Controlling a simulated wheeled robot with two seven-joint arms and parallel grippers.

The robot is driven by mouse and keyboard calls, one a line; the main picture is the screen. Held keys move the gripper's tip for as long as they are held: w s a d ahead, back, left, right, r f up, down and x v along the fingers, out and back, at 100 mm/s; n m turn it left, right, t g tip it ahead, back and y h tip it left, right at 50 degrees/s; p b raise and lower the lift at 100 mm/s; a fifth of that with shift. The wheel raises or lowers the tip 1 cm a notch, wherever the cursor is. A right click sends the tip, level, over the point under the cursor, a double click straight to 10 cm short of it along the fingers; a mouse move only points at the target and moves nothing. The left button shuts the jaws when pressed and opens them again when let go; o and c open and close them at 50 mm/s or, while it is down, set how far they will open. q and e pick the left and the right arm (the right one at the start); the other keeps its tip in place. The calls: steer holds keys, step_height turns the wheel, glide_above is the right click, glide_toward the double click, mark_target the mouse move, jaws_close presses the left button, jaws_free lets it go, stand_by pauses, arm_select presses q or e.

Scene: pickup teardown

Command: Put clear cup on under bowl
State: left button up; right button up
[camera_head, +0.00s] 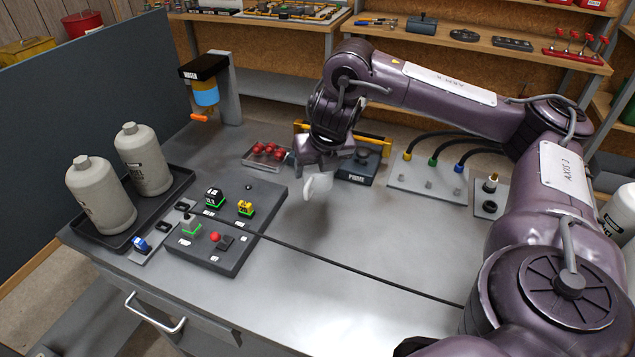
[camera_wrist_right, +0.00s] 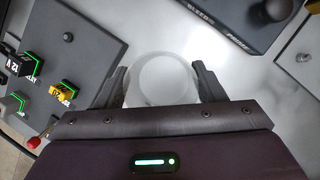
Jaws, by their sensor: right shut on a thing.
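My right gripper (camera_head: 306,168) is over the middle of the grey bench, pointing down. It is shut on a whitish, see-through cup (camera_head: 318,186). In the right wrist view the round cup (camera_wrist_right: 166,76) sits between the two fingers of the gripper (camera_wrist_right: 163,86). Whether the cup touches the bench is hard to tell. A dispenser labelled WATER (camera_head: 204,68) stands at the back left, with a blue and amber bowl (camera_head: 206,92) and an orange spout (camera_head: 199,118) under it. The space below the spout looks empty. My left gripper is not in view.
A tray of red items (camera_head: 265,166) lies between cup and dispenser. A dark box (camera_head: 358,170) stands behind the gripper. Dark panels with coloured blocks (camera_head: 232,203) and a black tray (camera_head: 118,240) with two bottles are at left. The bench's front middle is clear except for a cable.

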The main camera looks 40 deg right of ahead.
step_height(320, 180, down, 3)
steer(key=shift+r+b, duration=0.15)
steer(key=shift+b, duration=0.45)
step_height(320, 180, down, 4)
steer(key=b, duration=0.3)
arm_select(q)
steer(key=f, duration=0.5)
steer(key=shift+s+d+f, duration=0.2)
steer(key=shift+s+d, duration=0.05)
arm_select(e)
steer(key=o, duration=1)
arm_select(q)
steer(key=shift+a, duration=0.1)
